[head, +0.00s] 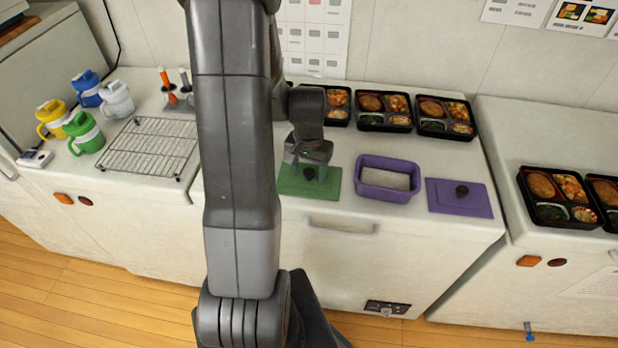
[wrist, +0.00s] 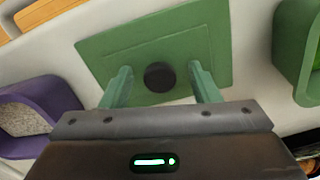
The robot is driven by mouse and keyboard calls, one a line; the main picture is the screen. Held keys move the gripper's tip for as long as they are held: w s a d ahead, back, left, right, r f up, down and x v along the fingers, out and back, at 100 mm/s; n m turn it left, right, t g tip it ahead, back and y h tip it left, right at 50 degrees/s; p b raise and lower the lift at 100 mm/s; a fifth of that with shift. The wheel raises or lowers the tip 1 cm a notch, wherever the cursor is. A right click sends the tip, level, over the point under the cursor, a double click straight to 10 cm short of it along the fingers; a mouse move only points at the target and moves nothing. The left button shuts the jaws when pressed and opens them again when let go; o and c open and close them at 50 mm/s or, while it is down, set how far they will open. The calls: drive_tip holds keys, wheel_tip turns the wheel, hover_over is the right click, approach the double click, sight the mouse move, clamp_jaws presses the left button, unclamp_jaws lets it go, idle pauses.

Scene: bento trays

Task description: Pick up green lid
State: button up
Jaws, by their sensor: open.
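The green lid (head: 291,186) lies flat on the white counter, left of the purple container. It is a rectangular plate with a round black knob (wrist: 160,77) in its middle. My gripper (head: 309,168) is over the lid, pointing down. In the wrist view my gripper (wrist: 161,76) is open, with one finger on each side of the knob and a gap on both sides. Whether the fingertips are at knob height or above it, I cannot tell.
The purple container (head: 388,194), with pale contents, and a purple lid (head: 459,198) are to the right. A green container (wrist: 298,50) shows at the wrist view's right edge. Bento trays (head: 384,124) line the back. A wire rack (head: 147,148) and several mugs (head: 84,133) are left.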

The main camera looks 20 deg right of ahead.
drive_tip(key=c, duration=1.1)
